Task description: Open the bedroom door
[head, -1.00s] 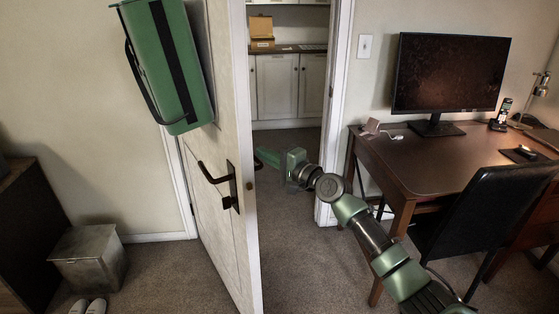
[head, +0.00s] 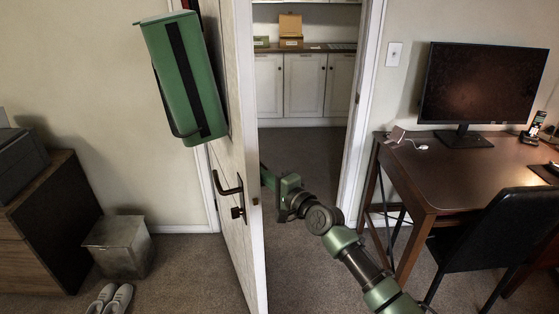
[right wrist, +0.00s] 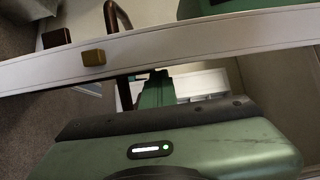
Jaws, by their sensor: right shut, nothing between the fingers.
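The white bedroom door (head: 233,232) stands ajar, its edge toward me, with the doorway open to its right. A dark lever handle (head: 228,187) sits on its left face. My right gripper (head: 266,178) reaches through the opening just behind the door's free edge, on the far side from that handle. Its fingertips are partly hidden by the door. It is shut and holds nothing. In the right wrist view the door edge (right wrist: 205,38) with its brass latch (right wrist: 94,57) crosses above my gripper; whether the fingers touch the door cannot be told. My left gripper is not in view.
A green container with a black strap (head: 205,100) is at the upper door. A metal bin (head: 119,247) and shoes (head: 110,299) are on the floor at left. A desk (head: 450,175) and black chair (head: 497,240) stand at right. White cabinets (head: 304,84) lie beyond the doorway.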

